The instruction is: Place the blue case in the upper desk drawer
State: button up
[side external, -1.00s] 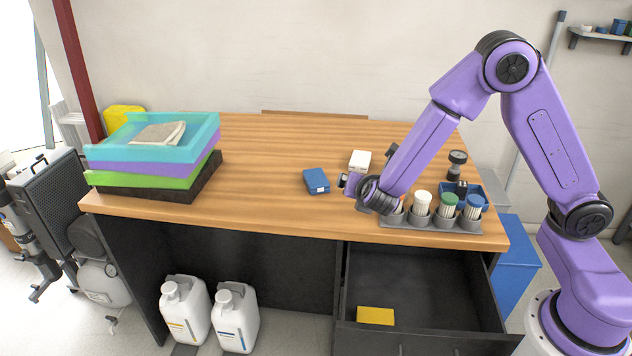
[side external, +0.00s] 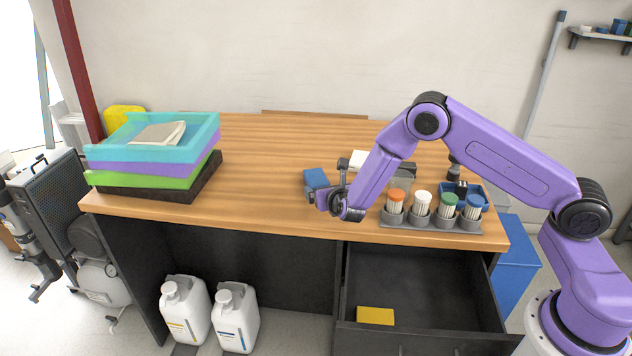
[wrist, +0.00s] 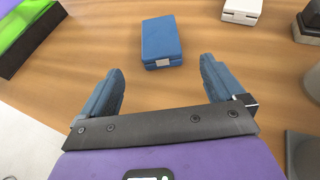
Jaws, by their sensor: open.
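The blue case (side external: 315,178) lies flat on the wooden desktop, partly hidden by my gripper in the side view. In the wrist view the blue case (wrist: 161,42) sits just beyond the fingertips, roughly centred between them, with a pale latch facing me. My gripper (side external: 326,186) is open and low over the desk beside the case. The open, empty fingers also show in the wrist view (wrist: 163,78). The upper desk drawer (side external: 420,290) is pulled open at the right front of the desk, and a yellow box (side external: 375,316) lies inside it.
A grey rack (side external: 430,222) with several capped containers stands right of my gripper. A white case (wrist: 242,11) lies behind and right of the blue case. Stacked coloured trays (side external: 105,160) stand at the desk's left. The middle desktop is clear.

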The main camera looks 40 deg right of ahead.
aim_at(318, 181)
jog(key=shift+x, duration=4.55)
jog(key=shift+d+r, duration=0.1)
jog(key=c, duration=1.2)
jog(key=shift+r, duration=0.2)
